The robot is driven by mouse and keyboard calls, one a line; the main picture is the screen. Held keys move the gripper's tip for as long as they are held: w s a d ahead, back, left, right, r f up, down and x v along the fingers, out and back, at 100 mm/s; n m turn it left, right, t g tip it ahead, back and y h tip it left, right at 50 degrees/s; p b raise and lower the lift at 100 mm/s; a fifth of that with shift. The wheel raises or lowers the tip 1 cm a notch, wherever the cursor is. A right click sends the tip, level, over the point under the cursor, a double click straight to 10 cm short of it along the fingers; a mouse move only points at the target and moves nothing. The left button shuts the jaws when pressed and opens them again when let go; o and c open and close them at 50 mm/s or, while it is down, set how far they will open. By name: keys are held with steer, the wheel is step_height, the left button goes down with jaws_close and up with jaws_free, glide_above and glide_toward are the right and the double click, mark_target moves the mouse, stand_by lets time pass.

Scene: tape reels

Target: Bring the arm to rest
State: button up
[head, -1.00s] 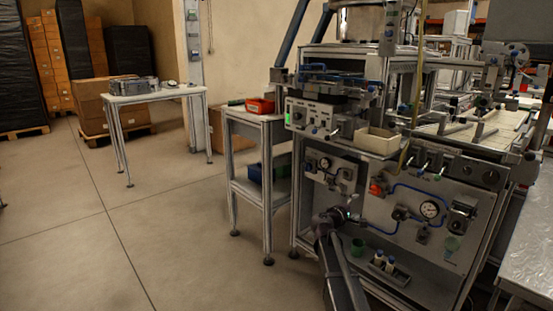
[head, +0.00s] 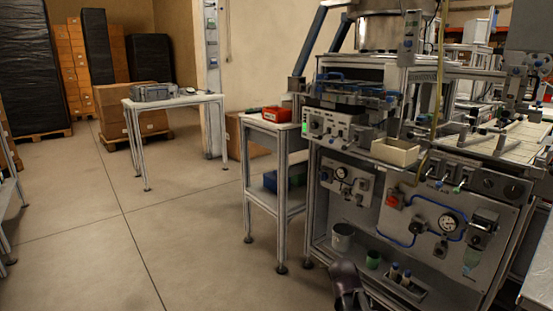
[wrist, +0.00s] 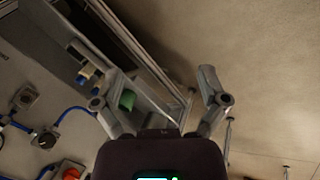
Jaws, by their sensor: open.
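My gripper (wrist: 161,76) shows in the wrist view with its two fingers spread wide and nothing between them. It is in front of the lower part of the grey machine (wrist: 25,65), whose panel fills the left of that view. A green cup (wrist: 127,100) shows behind the left finger, and bare floor lies beyond the right finger. In the head view, a dark part of my arm (head: 347,285) shows at the bottom, in front of the machine's lower shelf. The fingers cannot be made out there.
The machine's panel (head: 400,205) carries a gauge, hoses and a red knob (head: 393,202). A grey bucket (head: 342,237) and a green cup (head: 373,259) stand low on it. A side stand (head: 281,160) holds a red bin (head: 277,114). Open floor (head: 110,240) lies left.

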steer(key=s+a+f+g+y, duration=0.1)
steer(key=s+a+g+y, duration=0.1)
steer(key=s+a+y, duration=0.4)
step_height(320, 180, up, 38)
steer(key=s+a+h+p, duration=0.1)
steer(key=s+p, duration=0.1)
steer(key=p, duration=3.6)
steer(key=shift+f+m+h, duration=0.15)
steer(key=shift+m+h, duration=0.25)
steer(key=c, duration=0.5)
